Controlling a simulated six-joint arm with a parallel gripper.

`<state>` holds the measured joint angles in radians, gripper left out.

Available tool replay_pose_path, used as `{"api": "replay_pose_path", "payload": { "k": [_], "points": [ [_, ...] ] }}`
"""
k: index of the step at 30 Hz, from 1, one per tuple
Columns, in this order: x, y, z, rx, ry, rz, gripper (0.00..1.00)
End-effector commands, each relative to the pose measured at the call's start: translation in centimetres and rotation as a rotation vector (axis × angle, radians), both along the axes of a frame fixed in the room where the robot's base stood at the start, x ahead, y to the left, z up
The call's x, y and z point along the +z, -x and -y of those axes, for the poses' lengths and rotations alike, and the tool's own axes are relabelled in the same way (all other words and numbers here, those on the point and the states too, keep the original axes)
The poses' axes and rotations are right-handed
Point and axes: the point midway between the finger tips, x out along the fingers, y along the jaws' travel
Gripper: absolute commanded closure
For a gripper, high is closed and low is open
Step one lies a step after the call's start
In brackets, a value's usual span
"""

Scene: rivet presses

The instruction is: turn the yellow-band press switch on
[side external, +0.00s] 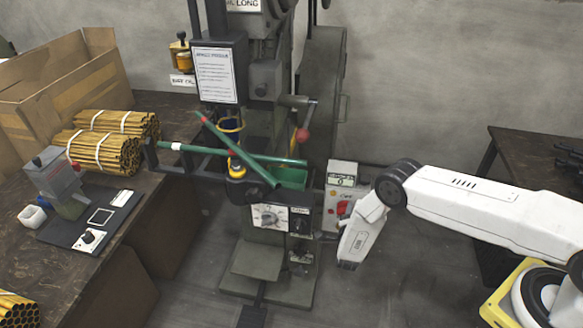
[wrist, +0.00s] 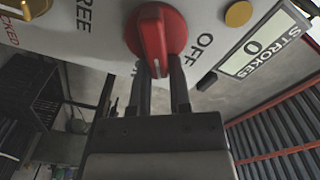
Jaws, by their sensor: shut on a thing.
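The switch is a red rotary knob (wrist: 155,38) on a pale panel, with OFF lettering beside it in the wrist view. My gripper (wrist: 162,78) has its two dark fingers closed on the knob's narrow grip. In the side external view the red knob (side external: 342,207) shows on a pale control box (side external: 332,222) beside the press. My white wrist is right in front of the box there, and hides my fingertips. The press (side external: 265,75) has a yellow ring (side external: 231,125) near its middle. The strokes counter (wrist: 253,47) reads 0.
A brass-coloured disc (wrist: 238,13) and FREE and LOCKED lettering are near the knob. Green bars (side external: 240,155) cross the press. A bench at left holds bundled yellow tubes (side external: 105,150) and a cardboard box (side external: 60,85). Clear floor lies below my wrist.

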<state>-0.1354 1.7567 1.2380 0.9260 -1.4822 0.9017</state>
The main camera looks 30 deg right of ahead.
Motion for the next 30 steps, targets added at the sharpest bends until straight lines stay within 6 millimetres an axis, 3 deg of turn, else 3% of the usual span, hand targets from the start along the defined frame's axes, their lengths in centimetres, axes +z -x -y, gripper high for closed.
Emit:
{"api": "replay_pose_path", "payload": {
  "k": [16,17,20,30],
  "points": [
    [-0.08,0.07,0.01,0.000,-0.027,0.029,1.00],
    [-0.09,0.07,0.01,0.000,-0.027,0.029,0.73],
    [-0.09,0.07,0.01,0.000,-0.027,0.027,0.42],
    [-0.09,0.09,-0.03,0.000,-0.027,0.027,0.41]
  ]
}}
